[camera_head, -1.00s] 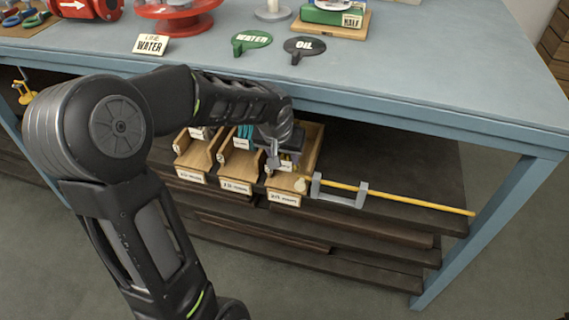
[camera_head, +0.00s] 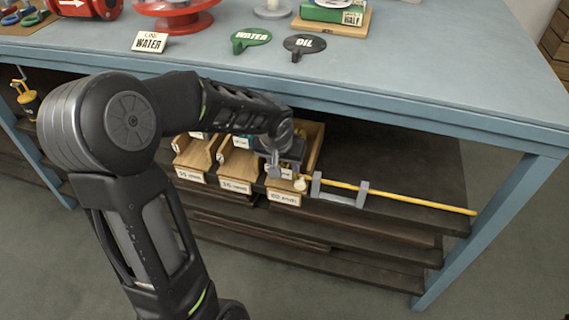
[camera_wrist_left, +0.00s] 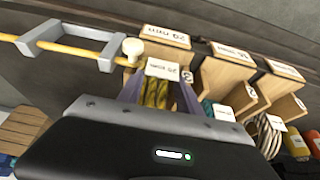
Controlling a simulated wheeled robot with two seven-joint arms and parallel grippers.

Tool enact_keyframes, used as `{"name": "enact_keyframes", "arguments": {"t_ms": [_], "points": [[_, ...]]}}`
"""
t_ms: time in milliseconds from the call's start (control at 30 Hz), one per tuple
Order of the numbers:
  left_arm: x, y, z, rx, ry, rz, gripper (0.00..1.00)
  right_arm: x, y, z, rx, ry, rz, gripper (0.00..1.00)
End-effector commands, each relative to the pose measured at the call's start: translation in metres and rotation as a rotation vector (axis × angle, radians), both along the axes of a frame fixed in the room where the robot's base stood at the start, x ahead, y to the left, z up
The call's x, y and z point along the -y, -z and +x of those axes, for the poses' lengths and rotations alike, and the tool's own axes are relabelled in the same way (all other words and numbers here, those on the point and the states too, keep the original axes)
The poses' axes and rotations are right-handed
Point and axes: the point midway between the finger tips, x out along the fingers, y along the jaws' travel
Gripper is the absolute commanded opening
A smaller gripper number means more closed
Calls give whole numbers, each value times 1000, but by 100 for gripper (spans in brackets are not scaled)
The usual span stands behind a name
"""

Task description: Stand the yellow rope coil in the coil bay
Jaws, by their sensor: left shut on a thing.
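My left gripper (camera_head: 273,168) is at the front of the rightmost open wooden bay (camera_head: 315,145) under the bench, and its wrist hides much of that bay. In the left wrist view it is shut on the yellow rope coil (camera_wrist_left: 154,93), which stands between the two fingers with a white label (camera_wrist_left: 168,70) at its far end. The wooden bays (camera_wrist_left: 226,72) show beyond the coil, each with a printed front label. I cannot tell whether the coil touches the bay floor. My right gripper is not in view.
A yellow rod (camera_head: 420,202) with a pale knob runs through a grey bracket (camera_head: 341,190) right beside the bay. The blue bench top (camera_head: 400,75) overhangs the shelf. A teal coil (camera_wrist_left: 222,111) and a pale coil (camera_wrist_left: 263,135) are near the gripper.

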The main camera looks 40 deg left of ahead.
Motion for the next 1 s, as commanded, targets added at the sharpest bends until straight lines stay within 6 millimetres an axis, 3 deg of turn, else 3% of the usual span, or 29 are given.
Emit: {"name": "enact_keyframes", "arguments": {"t_ms": [67, 100, 333, 767, 1000], "points": [[0, 3, 1, 2, 0, 1, 0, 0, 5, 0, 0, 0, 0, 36], [0, 3, 0, 0, 0, 0, 44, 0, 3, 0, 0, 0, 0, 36], [0, 2, 0, 0, 0, 0, 63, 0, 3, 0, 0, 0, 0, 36], [0, -7, -1, 2, 0, 1, 63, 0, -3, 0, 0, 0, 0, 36], [5, -45, -15, 5, -1, 1, 63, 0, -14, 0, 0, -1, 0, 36]]}}
